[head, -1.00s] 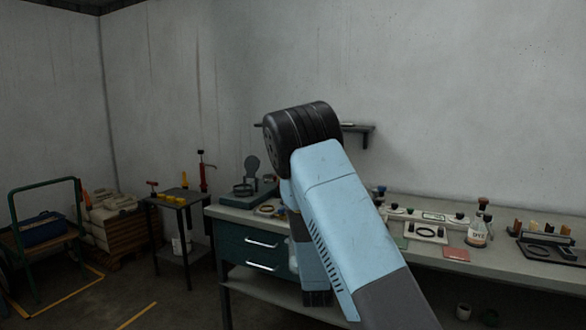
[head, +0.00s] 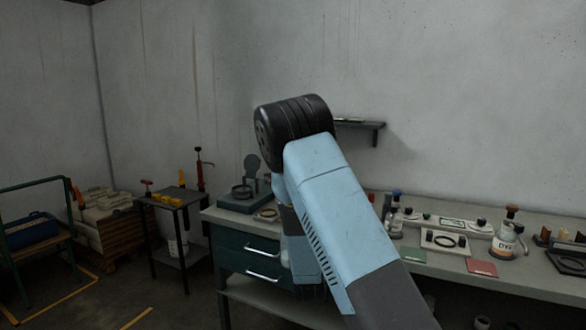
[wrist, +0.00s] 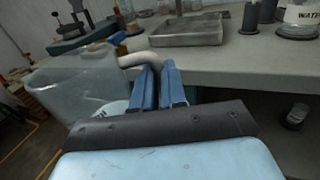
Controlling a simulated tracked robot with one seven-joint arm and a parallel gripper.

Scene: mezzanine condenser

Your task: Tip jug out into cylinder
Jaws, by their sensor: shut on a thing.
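In the wrist view, a translucent jug (wrist: 75,85) fills the left side, with a pale curved handle (wrist: 140,58) at its right. My gripper (wrist: 160,72) has its blue fingers closed together at this handle. The jug hangs beyond the bench's front edge and looks slightly tilted in this view. Its contents are hard to tell. In the head view my arm hides the gripper and most or all of the jug. I cannot pick out the cylinder with certainty in either view.
A metal tray (wrist: 187,32) lies on the bench (wrist: 225,62). A bottle marked DYE (head: 508,242), a red mat (head: 482,267) and small fittings stand along the bench at right. A dark stand (head: 250,190) is at its left end. A wall shelf (head: 362,128) is behind my arm.

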